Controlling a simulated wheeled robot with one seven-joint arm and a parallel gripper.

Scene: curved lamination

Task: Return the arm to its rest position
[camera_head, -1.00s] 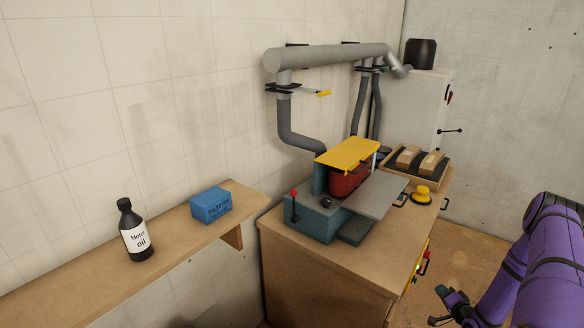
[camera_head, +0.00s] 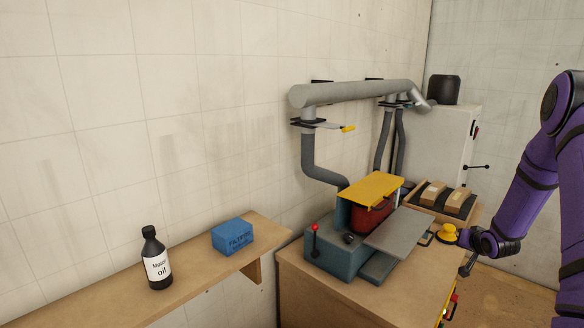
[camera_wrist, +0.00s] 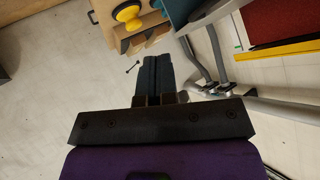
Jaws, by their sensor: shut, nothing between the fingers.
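My purple arm (camera_head: 530,175) is at the right of the head view, bent, with its lower part reaching left to the workbench's right edge. My gripper (camera_head: 465,268) shows there small and dark, pointing down. In the wrist view my gripper (camera_wrist: 157,62) has its two dark fingers together, with nothing between them. It is apart from the bench and the machine.
A teal sanding machine (camera_head: 338,258) with a yellow cover stands on the wooden bench (camera_head: 310,300). A yellow knob (camera_head: 447,233) and a tray of wooden blocks (camera_head: 412,206) are close to my arm. A shelf (camera_head: 200,285) holds an oil bottle (camera_head: 156,262) and a blue box (camera_head: 233,237).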

